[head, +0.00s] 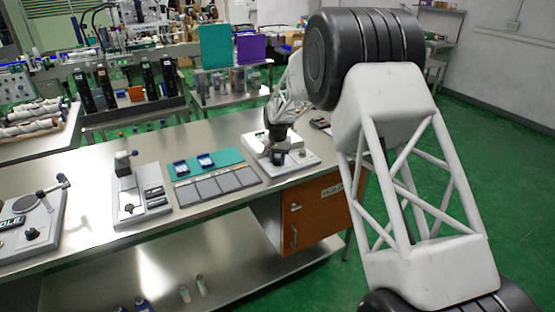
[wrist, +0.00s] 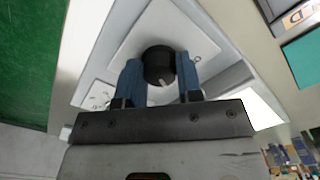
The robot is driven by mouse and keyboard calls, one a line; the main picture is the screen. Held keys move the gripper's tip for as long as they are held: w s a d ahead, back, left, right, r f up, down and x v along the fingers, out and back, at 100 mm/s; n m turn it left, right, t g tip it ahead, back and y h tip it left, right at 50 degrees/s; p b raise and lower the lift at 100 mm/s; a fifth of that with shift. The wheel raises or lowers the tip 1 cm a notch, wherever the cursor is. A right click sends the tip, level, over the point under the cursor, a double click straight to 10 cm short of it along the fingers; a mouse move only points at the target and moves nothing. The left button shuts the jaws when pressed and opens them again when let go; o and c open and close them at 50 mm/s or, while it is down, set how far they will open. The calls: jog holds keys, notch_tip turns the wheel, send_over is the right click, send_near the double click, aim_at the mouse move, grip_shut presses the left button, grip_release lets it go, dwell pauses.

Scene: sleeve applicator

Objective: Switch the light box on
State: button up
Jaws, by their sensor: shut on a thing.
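The light box (wrist: 120,60) is a white device with a flat panel, and a round black knob (wrist: 158,62) stands on it. In the wrist view my gripper (wrist: 158,80) has its two blue fingers on either side of the knob, shut on it. A pale pointer mark shows on the knob's near edge. In the head view the light box (head: 311,160) stands at the right end of the steel bench, with my gripper (head: 280,153) down over it. The knob is hard to make out there.
The steel bench (head: 95,165) also holds a teal mat (head: 228,157) with blue-edged pieces, grey tiles (head: 220,184), a white press-like fixture (head: 130,208) and another device (head: 40,222) at far left. A small dark object (head: 319,123) lies behind the light box. An orange cabinet (head: 313,210) is below.

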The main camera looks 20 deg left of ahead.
aim_at(278, 159)
jog(key=shift+m, duration=0.6)
jog(key=o, duration=0.9)
jog(key=shift+r, duration=3.9)
